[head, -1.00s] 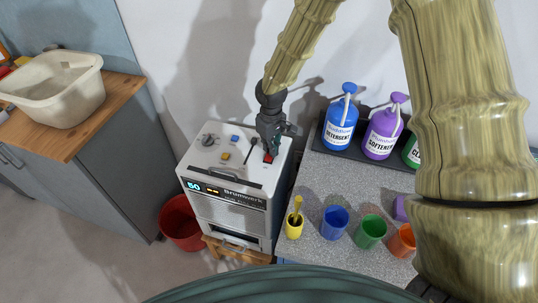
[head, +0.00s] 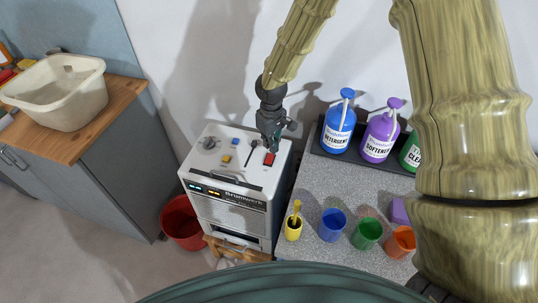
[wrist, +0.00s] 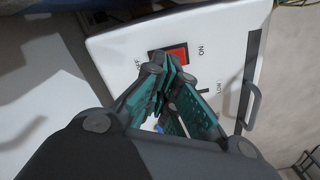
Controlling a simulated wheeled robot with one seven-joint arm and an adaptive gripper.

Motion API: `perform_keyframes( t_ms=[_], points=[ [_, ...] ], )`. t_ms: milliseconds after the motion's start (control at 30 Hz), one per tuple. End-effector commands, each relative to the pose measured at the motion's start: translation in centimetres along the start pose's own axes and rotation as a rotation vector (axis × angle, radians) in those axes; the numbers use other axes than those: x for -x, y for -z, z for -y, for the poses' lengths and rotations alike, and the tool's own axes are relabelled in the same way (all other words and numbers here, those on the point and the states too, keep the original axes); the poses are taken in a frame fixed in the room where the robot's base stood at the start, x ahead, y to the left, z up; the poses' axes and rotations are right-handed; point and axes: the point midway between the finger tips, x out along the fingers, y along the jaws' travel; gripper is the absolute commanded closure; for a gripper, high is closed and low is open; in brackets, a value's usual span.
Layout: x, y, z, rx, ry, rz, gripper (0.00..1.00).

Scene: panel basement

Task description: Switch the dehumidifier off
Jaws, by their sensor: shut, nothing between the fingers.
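The white dehumidifier (head: 237,218) stands on a small wooden stand beside the grey counter. Its top carries a red rocker switch (head: 269,159), a dark knob, a blue and a yellow button and a black slider. In the wrist view the red switch (wrist: 176,54) lies between the OFF and ON labels. Its exact tilt is hard to tell. The front display (head: 205,190) shows small cyan and orange marks, too small to read. My gripper (head: 271,149) is shut and empty, close above the switch; its fingertips also show in the wrist view (wrist: 172,72), beside the switch.
Blue, purple and green bottles (head: 338,130) stand on a dark tray at the counter's back. A yellow cup (head: 293,229) and several coloured cups line its front. A red bucket (head: 181,222) is on the floor. A cream tub (head: 62,100) sits on the wooden worktop at left.

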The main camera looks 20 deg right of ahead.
Motion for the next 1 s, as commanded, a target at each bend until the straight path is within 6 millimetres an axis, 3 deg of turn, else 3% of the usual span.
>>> perform_keyframes(
  t_ms=[500,1000],
  points=[
    [3.3,0.0,0.0,0.000,-0.001,0.000,1.00],
    [3.4,0.0,0.0,0.000,0.000,0.000,1.00]
  ],
)
